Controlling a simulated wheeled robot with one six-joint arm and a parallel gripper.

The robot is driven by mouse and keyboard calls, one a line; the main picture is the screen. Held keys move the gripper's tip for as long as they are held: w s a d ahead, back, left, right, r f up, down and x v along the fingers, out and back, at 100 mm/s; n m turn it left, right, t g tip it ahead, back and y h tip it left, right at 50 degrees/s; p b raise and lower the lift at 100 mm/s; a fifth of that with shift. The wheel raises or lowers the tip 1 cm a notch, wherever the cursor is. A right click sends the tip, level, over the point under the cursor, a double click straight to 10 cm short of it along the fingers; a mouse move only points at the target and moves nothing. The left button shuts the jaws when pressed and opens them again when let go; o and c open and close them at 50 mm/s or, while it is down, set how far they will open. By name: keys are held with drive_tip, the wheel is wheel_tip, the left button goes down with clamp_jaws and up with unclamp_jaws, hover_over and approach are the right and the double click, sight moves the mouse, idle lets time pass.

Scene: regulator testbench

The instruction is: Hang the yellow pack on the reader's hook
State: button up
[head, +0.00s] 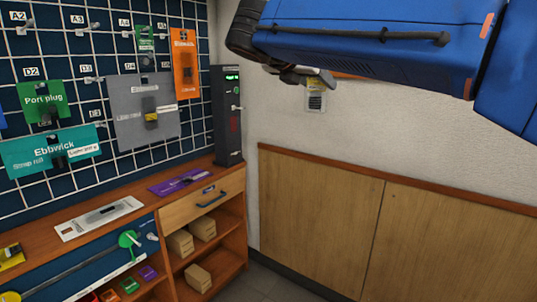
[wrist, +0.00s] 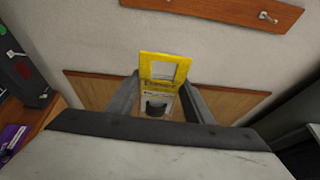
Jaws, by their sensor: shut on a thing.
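My gripper (head: 305,78) is at the upper middle of the head view, in front of the white wall. It is shut on the yellow pack (wrist: 158,66), which hangs between the fingers in the wrist view. The pack has a window cut in its yellow top and a dark item on its lower part. In the head view the pack (head: 316,101) is small and partly hidden by the gripper. The reader (head: 228,115) is a tall dark box with a green display, left of the gripper and apart from it. A pale hook (head: 237,107) sticks out of its front; the reader (wrist: 24,70) also shows at the wrist view's left edge.
A pegboard (head: 75,85) with several hanging packs stands left of the reader. A wooden rail (wrist: 215,10) with a hook is on the wall. Open air separates gripper and reader.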

drive_tip(key=w+d+f+n+y, duration=0.1)
drive_tip(key=w+d+f, duration=0.3)
drive_tip(key=w+f, duration=0.9)
drive_tip(key=w+d+f, duration=0.4)
drive_tip(key=w+f, duration=0.5)
drive_tip(key=f, duration=0.8)
drive_tip(key=s+d+f+n+y, duration=0.1)
drive_tip(key=d+f, duration=0.2)
drive_tip(key=f, duration=0.8)
drive_tip(key=s+d+f+n+t+y, duration=0.1)
drive_tip(key=d+f, duration=0.2)
drive_tip(key=f, duration=0.9)
drive_tip(key=s+d+f+n+t+y, duration=0.1)
drive_tip(key=d+f, duration=0.2)
drive_tip(key=f, duration=0.8)
drive_tip(key=shift+f, duration=0.2)
